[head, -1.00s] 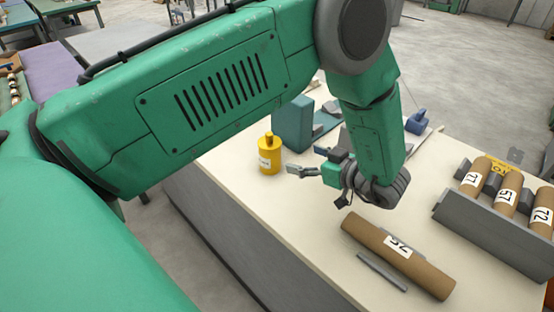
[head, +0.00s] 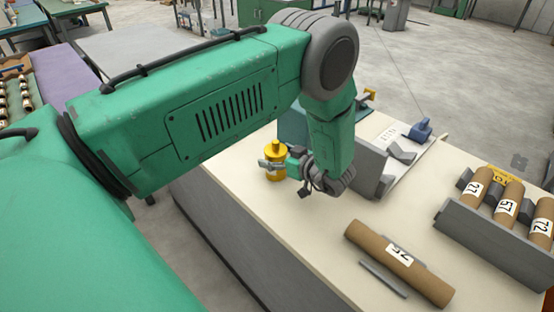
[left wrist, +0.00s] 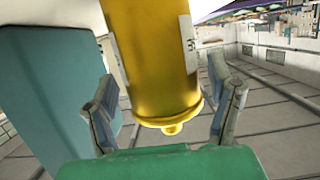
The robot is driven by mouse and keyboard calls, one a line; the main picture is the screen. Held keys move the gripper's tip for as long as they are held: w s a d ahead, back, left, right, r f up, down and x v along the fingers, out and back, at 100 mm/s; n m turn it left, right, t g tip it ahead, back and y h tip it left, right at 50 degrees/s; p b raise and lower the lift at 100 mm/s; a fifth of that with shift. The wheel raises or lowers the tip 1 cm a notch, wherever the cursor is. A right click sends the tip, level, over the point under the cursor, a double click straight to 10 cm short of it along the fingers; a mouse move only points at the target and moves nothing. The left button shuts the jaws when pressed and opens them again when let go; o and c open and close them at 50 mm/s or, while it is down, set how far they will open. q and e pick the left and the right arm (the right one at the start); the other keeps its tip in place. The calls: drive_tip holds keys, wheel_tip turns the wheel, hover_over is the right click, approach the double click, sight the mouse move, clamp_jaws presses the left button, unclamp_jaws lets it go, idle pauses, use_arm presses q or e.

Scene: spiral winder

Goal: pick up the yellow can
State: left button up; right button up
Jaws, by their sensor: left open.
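The yellow can (head: 275,150) stands upright on the cream bench top, near its left edge in the head view. My left gripper (head: 272,165) is at the can, its fingers reaching across the can's side and hiding part of it. In the left wrist view the yellow can (left wrist: 152,60) fills the middle, and my left gripper (left wrist: 165,108) is open with one finger on each side of it. Gaps show between the fingers and the can. My right gripper is not in view.
A teal block (left wrist: 55,85) stands close beside the can. A grey angled fixture (head: 368,165) is to the right of my arm. A brown tube (head: 400,262) and grey bar (head: 384,279) lie in front; a grey rack (head: 490,240) holds several tubes.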

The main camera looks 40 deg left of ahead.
use_arm(q)
drive_tip(key=shift+a, duration=0.1)
drive_tip(key=c, duration=1.4)
drive_tip(key=shift+o, duration=0.2)
